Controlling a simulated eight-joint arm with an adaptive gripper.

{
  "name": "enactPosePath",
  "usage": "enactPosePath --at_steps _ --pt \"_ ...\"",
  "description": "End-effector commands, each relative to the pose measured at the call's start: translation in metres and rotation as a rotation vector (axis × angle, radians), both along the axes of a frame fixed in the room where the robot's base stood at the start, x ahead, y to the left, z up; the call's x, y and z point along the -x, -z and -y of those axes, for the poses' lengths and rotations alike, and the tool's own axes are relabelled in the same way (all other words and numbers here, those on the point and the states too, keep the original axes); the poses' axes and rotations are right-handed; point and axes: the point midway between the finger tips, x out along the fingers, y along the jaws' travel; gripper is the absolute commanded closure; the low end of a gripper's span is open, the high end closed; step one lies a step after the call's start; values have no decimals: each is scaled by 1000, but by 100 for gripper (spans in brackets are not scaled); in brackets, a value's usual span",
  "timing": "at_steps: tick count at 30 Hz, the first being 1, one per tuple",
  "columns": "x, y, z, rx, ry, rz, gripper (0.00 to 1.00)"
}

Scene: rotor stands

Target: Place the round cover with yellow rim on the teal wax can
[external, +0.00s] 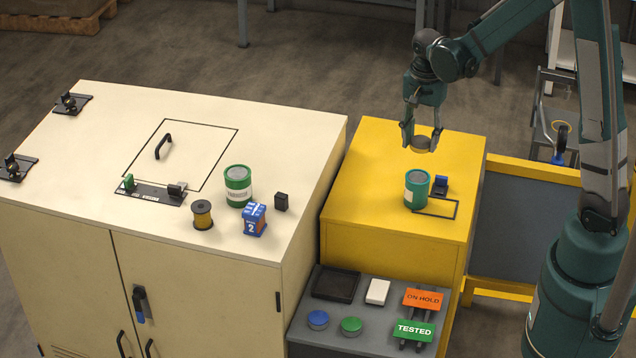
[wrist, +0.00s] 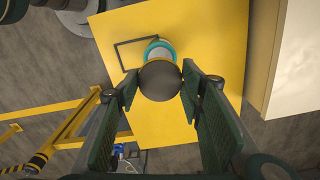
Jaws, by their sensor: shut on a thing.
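The round cover (external: 421,144) is a grey disc held level between the fingers of my gripper (external: 421,138). In the wrist view the cover (wrist: 160,81) is a dark disc between the two fingers (wrist: 160,86); its yellow rim is hard to make out. The teal wax can (external: 416,190) stands upright on the yellow cabinet, below the cover and apart from it.
A black and blue block (external: 441,186) stands close right of the can, by a black outline on the yellow top (external: 375,165). The cream cabinet (external: 290,135) at left holds a green can (external: 238,186), a spool (external: 202,214) and a blue box (external: 254,220). The yellow top's back is clear.

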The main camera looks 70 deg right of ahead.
Motion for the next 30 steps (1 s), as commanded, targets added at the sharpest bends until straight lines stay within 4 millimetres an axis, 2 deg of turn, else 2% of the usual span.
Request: enactPosePath --at_steps 5,18,30 --pt "0 9 0 0 0 0 76" --pt "0 53 0 0 0 0 76" --pt "0 58 0 0 0 0 76"
